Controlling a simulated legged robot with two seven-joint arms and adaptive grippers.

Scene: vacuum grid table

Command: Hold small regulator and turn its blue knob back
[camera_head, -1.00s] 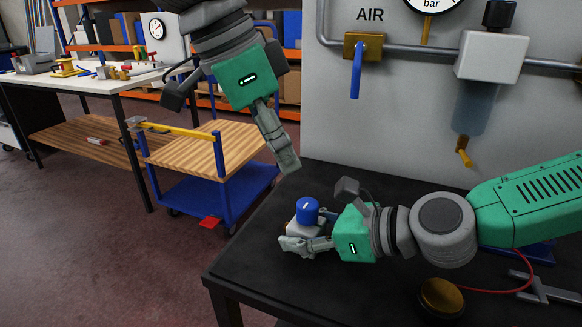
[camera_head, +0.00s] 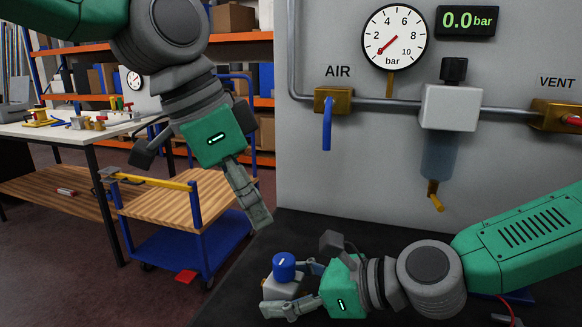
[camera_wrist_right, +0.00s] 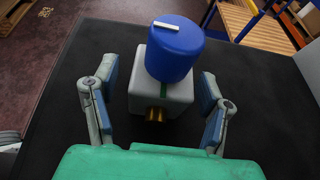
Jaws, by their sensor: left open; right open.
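The small regulator is a light grey block (camera_head: 284,289) with a blue knob (camera_head: 284,266) on top, standing on the dark table. A white mark shows on the knob. In the right wrist view the block (camera_wrist_right: 178,97) and knob (camera_wrist_right: 174,50) stand between the spread fingers, with a brass fitting (camera_wrist_right: 155,115) facing my palm. My right gripper (camera_head: 286,288) is open around the block, with gaps on both sides in the wrist view. My left gripper (camera_head: 262,218) points down, above and left of the knob, apart from it. It is open, though its fingers overlap in this view.
A grey panel behind carries a gauge (camera_head: 393,37), a 0.0 bar display (camera_head: 467,22), a blue-handled AIR valve (camera_head: 327,122), a filter unit (camera_head: 443,108) and a VENT valve (camera_head: 560,116). A blue trolley (camera_head: 207,245) stands left of the dark table (camera_head: 330,222).

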